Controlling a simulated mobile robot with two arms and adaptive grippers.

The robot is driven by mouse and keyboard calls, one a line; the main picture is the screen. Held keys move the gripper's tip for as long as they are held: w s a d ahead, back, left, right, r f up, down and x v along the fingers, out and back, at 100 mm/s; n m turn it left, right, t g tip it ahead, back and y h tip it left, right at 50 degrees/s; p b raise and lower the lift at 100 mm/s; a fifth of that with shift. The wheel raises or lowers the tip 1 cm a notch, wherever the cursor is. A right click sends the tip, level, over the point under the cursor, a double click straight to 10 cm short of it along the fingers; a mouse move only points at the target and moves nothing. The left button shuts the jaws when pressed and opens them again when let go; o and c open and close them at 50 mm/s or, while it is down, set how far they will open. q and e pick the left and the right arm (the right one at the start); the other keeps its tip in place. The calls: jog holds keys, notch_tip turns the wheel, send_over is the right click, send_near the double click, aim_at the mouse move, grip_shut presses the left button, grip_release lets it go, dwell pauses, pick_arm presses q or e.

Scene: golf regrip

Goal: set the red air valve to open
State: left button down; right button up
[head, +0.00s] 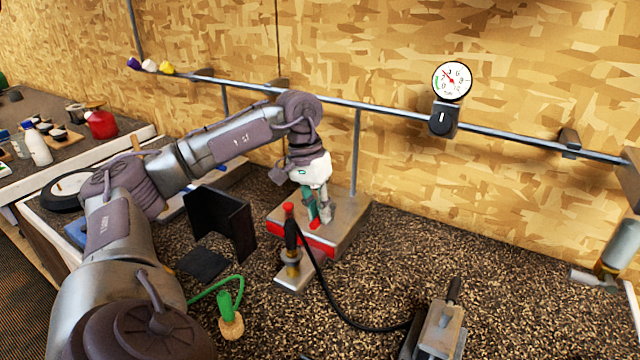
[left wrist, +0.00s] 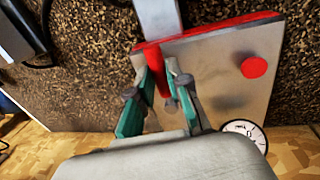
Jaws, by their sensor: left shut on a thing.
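The red air valve's lever (head: 313,223) stands on a grey block with a red front face (head: 325,248), at the middle of the head view. My left gripper (head: 319,216) comes down from above and is shut on the lever. In the left wrist view the red lever (left wrist: 156,72) lies between the green-sided fingers (left wrist: 160,90), which hide part of it. The block's grey top (left wrist: 215,70) shows with a red round knob (left wrist: 254,67). The valve's exact setting cannot be told. My right gripper is not in view.
A black-handled tool (head: 291,235) with a black hose stands just in front of the block. A green tool (head: 225,303) and a dark open box (head: 225,220) are left of it. A gauge (head: 452,80) hangs at the rail. The bench right of the block is mostly clear.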

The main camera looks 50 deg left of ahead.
pick_arm(q)
jog(key=shift+r, duration=0.1)
jog(key=c, duration=1.1)
grip_release()
jog(key=r, duration=0.4)
jog(key=a+r, duration=0.1)
jog(key=r, duration=0.2)
jog(key=a+r, duration=0.1)
jog(key=r, duration=0.3)
jog(key=shift+s+a+r, duration=0.15)
jog(key=shift+s+r, duration=0.2)
